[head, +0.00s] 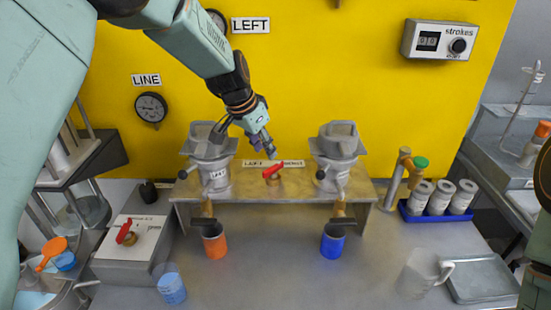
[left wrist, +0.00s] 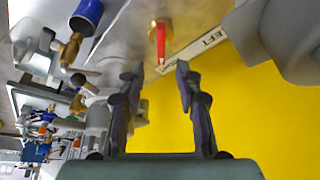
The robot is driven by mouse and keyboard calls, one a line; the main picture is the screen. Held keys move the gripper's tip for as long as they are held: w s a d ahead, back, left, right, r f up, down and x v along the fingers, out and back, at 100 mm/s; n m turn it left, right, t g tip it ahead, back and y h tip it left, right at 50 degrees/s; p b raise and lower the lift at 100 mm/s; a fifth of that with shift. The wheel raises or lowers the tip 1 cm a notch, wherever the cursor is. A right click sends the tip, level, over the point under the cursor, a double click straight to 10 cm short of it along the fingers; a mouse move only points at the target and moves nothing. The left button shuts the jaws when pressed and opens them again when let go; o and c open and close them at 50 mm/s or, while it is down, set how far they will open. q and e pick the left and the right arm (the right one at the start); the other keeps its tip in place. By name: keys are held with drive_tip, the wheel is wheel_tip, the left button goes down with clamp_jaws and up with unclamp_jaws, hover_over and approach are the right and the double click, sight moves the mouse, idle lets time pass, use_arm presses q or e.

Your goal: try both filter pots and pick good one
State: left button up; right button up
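Two grey filter pots stand on a metal bench (head: 258,187), the left pot (head: 211,172) and the right pot (head: 337,165). A red valve handle (head: 273,171) sits between them, by a LEFT/RIGHT label. An orange cup (head: 215,246) stands below the left pot's spout and a blue cup (head: 332,246) below the right one's. My left gripper (head: 250,143) is open and empty, above the bench between the pots, close to the red handle. In the left wrist view, the red handle (left wrist: 160,42) lies just beyond the parted fingertips (left wrist: 159,70). My right gripper is out of view.
A strokes counter (head: 439,41) and LINE gauge (head: 151,107) are on the yellow wall. A box with a red handle (head: 130,252) and a cup of blue liquid (head: 171,288) stand left. A blue rack (head: 437,213), clear jug (head: 420,275) and tray (head: 482,280) stand right.

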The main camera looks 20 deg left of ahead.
sight(273, 166)
use_arm(q)
drive_tip(key=x, duration=0.8)
drive_tip(key=shift+w+a, duration=0.3)
drive_tip(key=shift+s+d+r, duration=0.35)
drive_tip(key=shift+s+r, duration=0.05)
drive_tip(key=shift+c, duration=0.3)
drive_tip(key=shift+w+a+f, duration=0.25)
drive_tip(key=shift+w+f, duration=0.1)
drive_tip(key=shift+w, duration=0.05)
drive_tip(key=c, duration=0.5)
drive_tip(key=shift+c, duration=0.6)
drive_tip(key=shift+s+d+r, duration=0.1)
drive_tip(key=shift+d+r, duration=0.1)
clamp_jaws()
drive_tip(key=shift+a, duration=0.1)
